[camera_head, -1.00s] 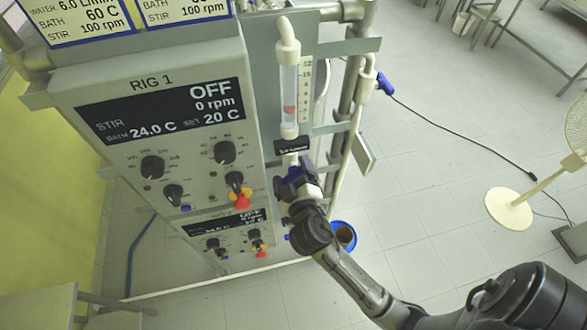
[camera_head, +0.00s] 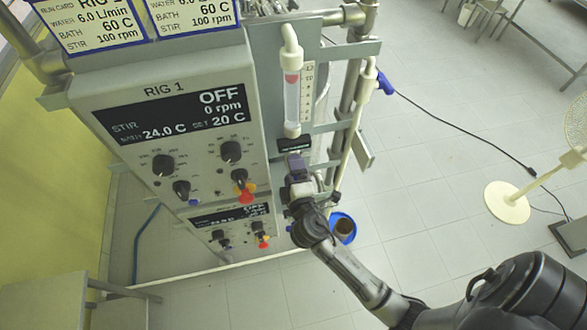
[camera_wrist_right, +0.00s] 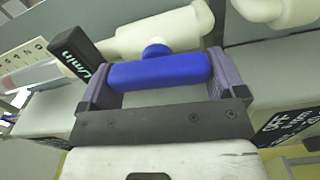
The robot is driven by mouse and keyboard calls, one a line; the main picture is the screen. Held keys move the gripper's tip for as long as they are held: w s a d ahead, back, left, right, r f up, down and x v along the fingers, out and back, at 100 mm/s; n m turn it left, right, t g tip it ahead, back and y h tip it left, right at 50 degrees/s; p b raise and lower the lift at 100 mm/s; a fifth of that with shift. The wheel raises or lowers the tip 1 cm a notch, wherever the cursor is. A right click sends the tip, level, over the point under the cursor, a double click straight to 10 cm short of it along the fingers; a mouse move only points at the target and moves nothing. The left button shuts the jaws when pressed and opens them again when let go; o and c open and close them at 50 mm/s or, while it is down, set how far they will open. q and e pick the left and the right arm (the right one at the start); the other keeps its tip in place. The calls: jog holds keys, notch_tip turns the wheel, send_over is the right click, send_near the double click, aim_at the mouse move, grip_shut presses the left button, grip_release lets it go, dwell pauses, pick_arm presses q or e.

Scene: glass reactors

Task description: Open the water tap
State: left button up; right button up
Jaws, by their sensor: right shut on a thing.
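The water tap's blue bar handle (camera_wrist_right: 158,72) sits across between the two fingers of my right gripper (camera_wrist_right: 163,78) in the right wrist view, its ends at the finger pads. The handle joins a cream pipe (camera_wrist_right: 165,33) by a short blue stem. In the head view my right gripper (camera_head: 297,163) is below the flow tube (camera_head: 292,95) on the rig's side, and it mostly hides the handle. The red float (camera_head: 292,79) is high in the tube. My left gripper is not in view.
The RIG 1 panel (camera_head: 165,140), with knobs and a red-yellow button (camera_head: 245,193), stands just left of the gripper. A blue bucket (camera_head: 343,228) is on the floor below. A cream fan (camera_head: 508,202) stands at right.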

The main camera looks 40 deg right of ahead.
dwell(0.3)
jog(key=o, duration=0.6)
jog(key=shift+o, duration=0.2)
jog(key=shift+s+a+f, duration=0.1)
jog(key=shift+s+a, duration=0.1)
jog(key=shift+s, duration=0.1)
jog(key=b+v, duration=0.5)
jog(key=v, duration=0.8)
